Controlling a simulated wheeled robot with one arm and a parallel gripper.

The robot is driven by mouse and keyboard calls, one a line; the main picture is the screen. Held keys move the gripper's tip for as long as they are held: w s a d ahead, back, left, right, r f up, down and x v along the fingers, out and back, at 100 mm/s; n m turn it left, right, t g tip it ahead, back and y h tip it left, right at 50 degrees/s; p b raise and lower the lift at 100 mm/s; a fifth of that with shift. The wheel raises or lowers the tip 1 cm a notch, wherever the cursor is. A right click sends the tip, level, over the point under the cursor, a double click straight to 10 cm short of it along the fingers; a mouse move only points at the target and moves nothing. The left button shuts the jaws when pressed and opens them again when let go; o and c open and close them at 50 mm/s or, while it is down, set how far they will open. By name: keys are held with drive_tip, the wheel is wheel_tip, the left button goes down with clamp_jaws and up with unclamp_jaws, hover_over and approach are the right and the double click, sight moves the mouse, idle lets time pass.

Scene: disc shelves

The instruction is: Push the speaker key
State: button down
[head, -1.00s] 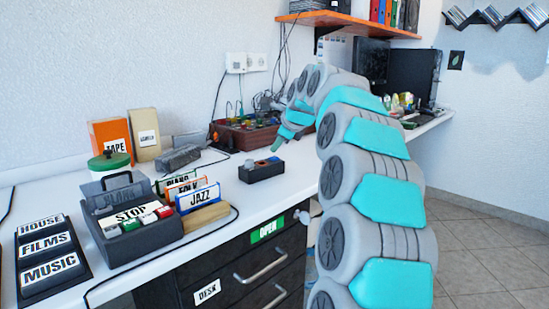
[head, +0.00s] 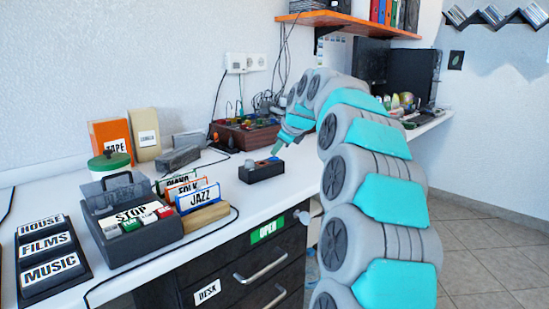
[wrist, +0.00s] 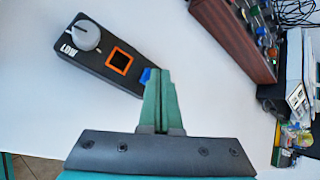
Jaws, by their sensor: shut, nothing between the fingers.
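The speaker box is a small black box (head: 262,173) on the white desk. In the wrist view the black box (wrist: 92,60) carries a grey knob (wrist: 86,36), the word LOW, an orange-framed dark square (wrist: 121,61) and a blue key (wrist: 146,76) at its near end. My gripper (wrist: 160,72) is shut and empty, with its green fingertips beside and partly over the blue key. In the head view my gripper (head: 275,151) is just above the right end of the box. I cannot tell whether the tips touch the key.
A brown box with coloured knobs (head: 243,136) stands behind the speaker box. To the left are the STOP player (head: 126,225), the JAZZ card (head: 199,197) and the HOUSE, FILMS, MUSIC panel (head: 47,262). A dark cable runs along the desk. The desk around the speaker box is clear.

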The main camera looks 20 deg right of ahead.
sight(277, 161)
drive_tip(key=shift+f, duration=0.25)
idle(0.4)
drive_tip(key=shift+r, duration=0.15)
drive_tip(key=shift+r+p, duration=0.6)
drive_tip(key=shift+p, duration=0.05)
wheel_tip(277, 161, up, 6)
drive_tip(key=p, duration=0.5)
idle(0.7)
idle(1.1)
